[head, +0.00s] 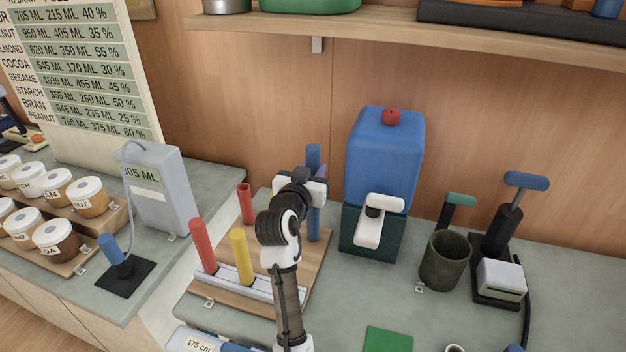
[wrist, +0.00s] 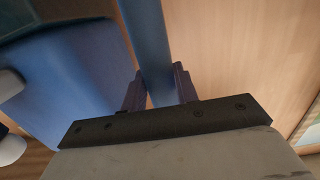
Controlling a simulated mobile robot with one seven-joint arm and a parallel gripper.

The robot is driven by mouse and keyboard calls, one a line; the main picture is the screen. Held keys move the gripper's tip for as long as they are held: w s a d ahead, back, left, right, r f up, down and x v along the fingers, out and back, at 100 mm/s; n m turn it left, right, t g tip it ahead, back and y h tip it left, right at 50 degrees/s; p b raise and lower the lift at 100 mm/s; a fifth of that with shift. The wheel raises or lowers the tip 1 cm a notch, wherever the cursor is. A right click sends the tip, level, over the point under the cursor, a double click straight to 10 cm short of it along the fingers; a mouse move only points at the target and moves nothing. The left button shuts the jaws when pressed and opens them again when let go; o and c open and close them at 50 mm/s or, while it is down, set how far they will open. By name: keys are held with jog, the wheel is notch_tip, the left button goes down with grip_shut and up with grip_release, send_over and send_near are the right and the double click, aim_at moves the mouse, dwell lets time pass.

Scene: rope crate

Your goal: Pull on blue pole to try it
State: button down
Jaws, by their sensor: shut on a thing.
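The blue pole (head: 313,157) stands upright at the back right of a wooden board (head: 318,262), and its lower part shows below my gripper. My gripper (head: 318,177) is around the pole's upper part, partly hidden by my own arm in the head view. In the wrist view the blue pole (wrist: 147,40) runs between the two dark fingers of my gripper (wrist: 158,90), which are shut on it.
A red pole (head: 202,246), a yellow pole (head: 241,257) and a darker red pole (head: 245,204) stand on the board. A blue dispenser (head: 384,155) stands close to the right. A dark green cup (head: 445,262) is farther right. A shelf (head: 440,38) hangs above.

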jog(key=shift+r, duration=0.25)
dwell(0.9)
jog(key=shift+f, duration=0.1)
jog(key=c, duration=1)
grip_release()
jog(key=shift+f, duration=0.1)
